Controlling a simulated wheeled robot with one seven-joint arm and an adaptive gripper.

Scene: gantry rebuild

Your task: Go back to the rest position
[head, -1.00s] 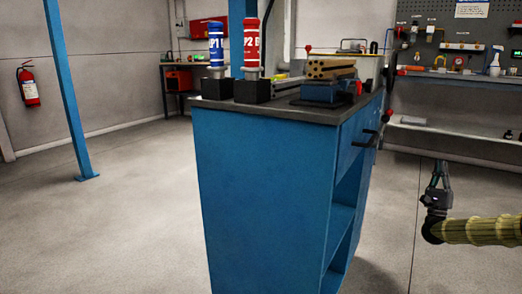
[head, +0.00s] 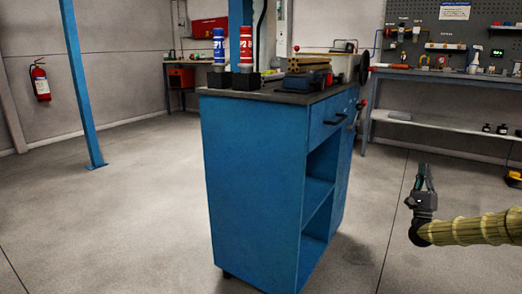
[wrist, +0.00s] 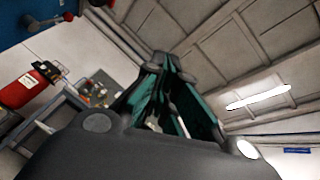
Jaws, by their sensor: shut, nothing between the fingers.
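My gripper (head: 424,178) is at the right of the head view, at the end of my yellowish arm, with its fingers pointing up. It is shut and empty, over open floor to the right of the blue cabinet (head: 256,185) and apart from it. In the wrist view my gripper (wrist: 165,62) shows its dark fingers with green inner sides, pointing towards the ceiling.
The cabinet top carries a blue cylinder (head: 219,47), a red cylinder (head: 246,46) and a vise-like block (head: 308,72). A workbench (head: 450,75) stands at the back right. A blue post (head: 80,90) and a fire extinguisher (head: 41,82) are at left. Floor around the cabinet is clear.

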